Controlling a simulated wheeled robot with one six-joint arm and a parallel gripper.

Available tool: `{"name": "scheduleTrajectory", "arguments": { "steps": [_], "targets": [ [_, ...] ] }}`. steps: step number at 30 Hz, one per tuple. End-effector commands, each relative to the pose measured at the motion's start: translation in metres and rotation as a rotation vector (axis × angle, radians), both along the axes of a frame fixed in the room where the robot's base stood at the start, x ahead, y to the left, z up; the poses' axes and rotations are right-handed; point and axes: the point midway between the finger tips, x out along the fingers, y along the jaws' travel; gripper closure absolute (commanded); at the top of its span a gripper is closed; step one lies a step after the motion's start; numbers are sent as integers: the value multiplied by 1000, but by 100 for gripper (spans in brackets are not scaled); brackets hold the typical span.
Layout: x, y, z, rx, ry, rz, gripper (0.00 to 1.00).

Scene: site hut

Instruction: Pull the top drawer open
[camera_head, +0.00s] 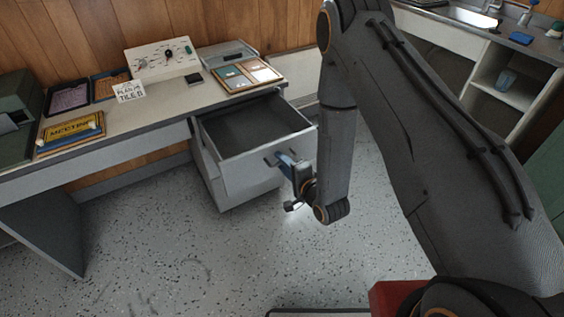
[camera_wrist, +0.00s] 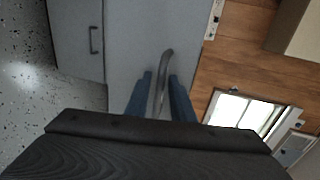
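The top drawer (camera_head: 254,173) of the white pedestal under the desk is pulled well out, and its dark inside shows empty. Its front (camera_wrist: 137,45) also fills the middle of the wrist view. The bar handle (camera_wrist: 167,60) on that front runs between the two blue fingers of my gripper (camera_wrist: 160,82). In the head view my gripper (camera_head: 286,161) is at the drawer front, and the wrist partly hides the handle there.
A lower drawer (camera_wrist: 78,35) with its own handle is closed beneath. The desktop (camera_head: 150,115) above holds trays, a sign, a control panel and a framed board (camera_head: 246,75). Speckled floor (camera_head: 190,255) is clear in front. A sink counter (camera_head: 515,45) stands at right.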

Motion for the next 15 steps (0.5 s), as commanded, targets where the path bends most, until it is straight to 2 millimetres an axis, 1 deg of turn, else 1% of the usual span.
{"name": "scheduleTrajectory", "arguments": {
  "steps": [10,13,15],
  "targets": [
    [-1,-2,0,-1,0,-3,72],
    [-7,-6,1,-1,2,-3,72],
    [-15,-10,3,0,3,-2,72]
  ]
}}
